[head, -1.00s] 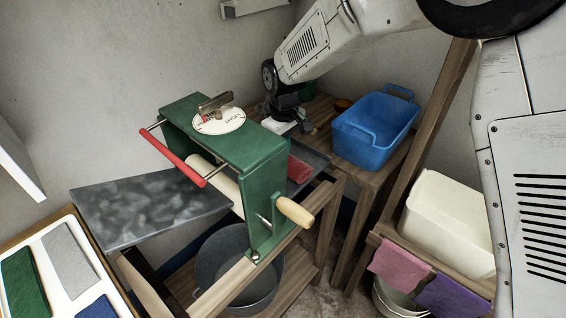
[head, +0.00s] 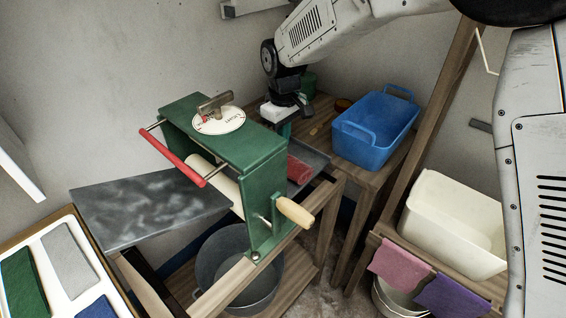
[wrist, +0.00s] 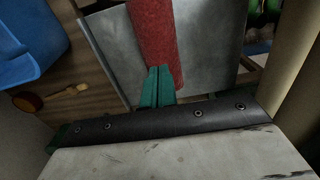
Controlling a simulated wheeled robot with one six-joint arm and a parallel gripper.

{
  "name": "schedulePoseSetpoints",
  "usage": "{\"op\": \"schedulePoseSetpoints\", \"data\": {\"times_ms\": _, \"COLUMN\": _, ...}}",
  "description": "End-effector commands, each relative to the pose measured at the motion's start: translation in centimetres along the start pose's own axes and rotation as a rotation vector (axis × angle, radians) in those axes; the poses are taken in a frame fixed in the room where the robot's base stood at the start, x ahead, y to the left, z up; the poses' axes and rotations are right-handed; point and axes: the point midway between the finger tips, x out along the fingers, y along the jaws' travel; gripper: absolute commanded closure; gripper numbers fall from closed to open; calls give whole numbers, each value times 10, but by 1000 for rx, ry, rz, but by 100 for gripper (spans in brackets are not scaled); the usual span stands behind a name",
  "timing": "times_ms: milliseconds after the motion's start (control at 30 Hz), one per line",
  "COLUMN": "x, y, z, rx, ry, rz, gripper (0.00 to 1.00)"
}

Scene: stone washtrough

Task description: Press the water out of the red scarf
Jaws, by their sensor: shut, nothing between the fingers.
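The red scarf (head: 299,170) lies as a folded strip on the grey metal tray (head: 319,157) behind the green wringer (head: 232,142). In the wrist view the scarf (wrist: 155,40) runs up and out of the picture, with the tray (wrist: 205,60) under it. My gripper (wrist: 157,70) has green fingers, shut together and empty. They overlap the scarf's near end in that view; I cannot tell whether they touch it. In the head view my gripper (head: 285,129) is above the tray's far side. The wringer's pale roller (head: 217,180) is partly hidden by its frame.
The wringer has a dial (head: 218,121), a red bar (head: 180,160) and a wooden crank grip (head: 295,212). A mottled grey board (head: 145,208) extends on its near side. A metal tub (head: 238,265) stands below. A blue basin (head: 375,133) and a cream tub (head: 452,225) are at right.

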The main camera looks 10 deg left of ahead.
Motion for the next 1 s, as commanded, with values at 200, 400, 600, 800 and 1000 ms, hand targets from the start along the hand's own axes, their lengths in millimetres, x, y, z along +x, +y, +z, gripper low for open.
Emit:
{"op": "schedulePoseSetpoints", "data": {"times_ms": 200, "x": -18, "y": 0, "z": 0, "rx": 0, "ry": 2, "rz": 1, "gripper": 100}}
{"op": "schedulePoseSetpoints", "data": {"times_ms": 400, "x": -34, "y": 0, "z": 0, "rx": 0, "ry": 3, "rz": 1, "gripper": 100}}
{"op": "schedulePoseSetpoints", "data": {"times_ms": 600, "x": -38, "y": 0, "z": 0, "rx": 0, "ry": 2, "rz": 1, "gripper": 100}}
{"op": "schedulePoseSetpoints", "data": {"times_ms": 800, "x": -38, "y": 0, "z": 0, "rx": 0, "ry": 2, "rz": 1, "gripper": 100}}
{"op": "schedulePoseSetpoints", "data": {"times_ms": 1000, "x": -38, "y": 0, "z": 0, "rx": 10, "ry": 1, "rz": 1, "gripper": 100}}
